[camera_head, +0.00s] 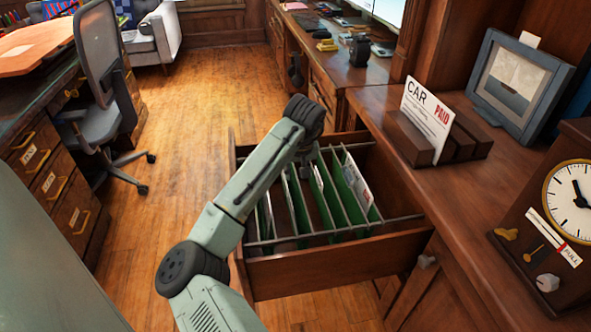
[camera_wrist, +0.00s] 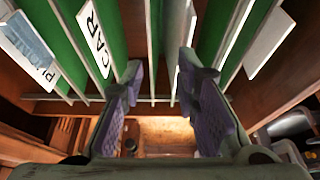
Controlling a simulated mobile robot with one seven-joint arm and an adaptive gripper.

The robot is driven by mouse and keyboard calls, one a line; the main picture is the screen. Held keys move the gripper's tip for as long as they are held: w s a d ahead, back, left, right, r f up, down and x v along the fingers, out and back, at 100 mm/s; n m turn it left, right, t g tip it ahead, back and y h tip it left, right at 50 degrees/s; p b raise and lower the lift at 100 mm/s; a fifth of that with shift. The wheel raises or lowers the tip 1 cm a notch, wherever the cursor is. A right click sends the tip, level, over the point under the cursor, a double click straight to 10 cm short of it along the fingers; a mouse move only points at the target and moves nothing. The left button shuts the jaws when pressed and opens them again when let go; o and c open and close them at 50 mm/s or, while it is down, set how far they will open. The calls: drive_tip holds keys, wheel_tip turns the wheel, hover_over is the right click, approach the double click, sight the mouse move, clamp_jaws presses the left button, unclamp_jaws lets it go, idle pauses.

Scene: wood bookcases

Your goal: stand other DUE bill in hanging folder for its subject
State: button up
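A white CAR bill with red PAID (camera_head: 427,118) stands in a slotted wooden holder (camera_head: 405,140) on the counter. The open drawer (camera_head: 340,272) below holds several green hanging folders (camera_head: 297,205) on rails. My gripper (camera_wrist: 160,75) is open above the folders, its purple-padded fingers apart and apparently empty; in the head view my arm mostly hides it. In the wrist view, a white card reading CAR (camera_wrist: 95,38) is left of the fingers. A partly readable card with a bluish picture (camera_wrist: 28,45) is farther left. A pale card (camera_wrist: 270,45) is at right, its text unreadable.
A clock (camera_head: 572,200) and a framed screen-like box (camera_head: 520,82) stand on the counter at right. The drawer's front and side walls surround the folders. An office chair (camera_head: 105,100) stands at left; the wooden floor between is clear.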

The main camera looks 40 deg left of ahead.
drive_tip(key=v, duration=1.1)
